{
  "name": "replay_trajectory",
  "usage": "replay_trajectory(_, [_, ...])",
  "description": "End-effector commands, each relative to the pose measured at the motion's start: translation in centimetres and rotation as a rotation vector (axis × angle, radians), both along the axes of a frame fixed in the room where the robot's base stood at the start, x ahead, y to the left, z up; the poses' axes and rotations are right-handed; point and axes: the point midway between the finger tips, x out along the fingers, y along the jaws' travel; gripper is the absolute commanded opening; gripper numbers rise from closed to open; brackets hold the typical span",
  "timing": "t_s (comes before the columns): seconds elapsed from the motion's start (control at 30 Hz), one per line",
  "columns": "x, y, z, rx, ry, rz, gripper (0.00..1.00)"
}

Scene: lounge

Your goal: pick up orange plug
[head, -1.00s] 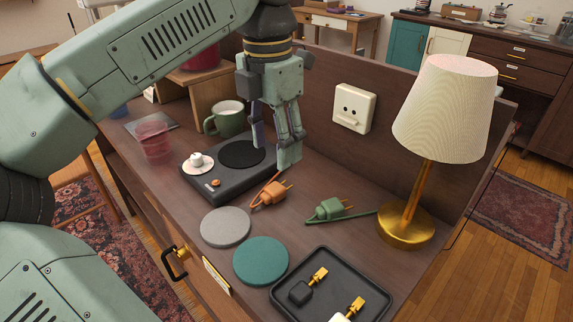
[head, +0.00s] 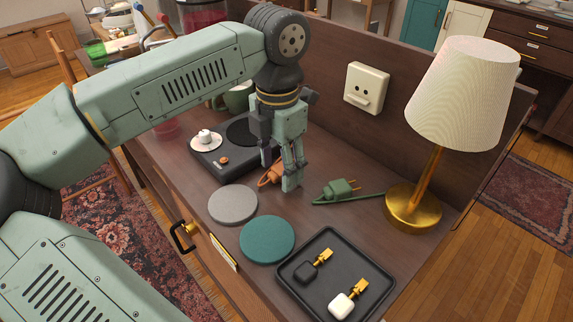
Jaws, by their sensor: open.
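The orange plug (head: 269,176) lies on the brown desk, next to the front right corner of the black hot plate. It is partly hidden behind my gripper's fingers. My gripper (head: 280,184) points down over the plug with its fingers open. One finger is on each side of the plug's visible part in the picture. I cannot tell whether the fingers touch the plug or the desk.
A green plug (head: 337,190) with its cord lies just to the right. Grey (head: 233,205) and teal (head: 267,239) discs lie in front. A black tray (head: 318,238), a brass lamp (head: 412,205), a wall socket (head: 366,88) and the hot plate (head: 228,163) stand around.

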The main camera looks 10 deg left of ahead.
Motion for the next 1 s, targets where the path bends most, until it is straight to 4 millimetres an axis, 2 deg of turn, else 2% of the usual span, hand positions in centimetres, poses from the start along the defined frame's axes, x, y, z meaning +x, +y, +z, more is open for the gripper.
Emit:
replay_trajectory(0.27, [-0.02,-0.03,-0.44,0.000,0.000,-0.001,0.52])
replay_trajectory(1.0, [-0.01,-0.03,-0.40,0.000,0.000,-0.001,0.03])
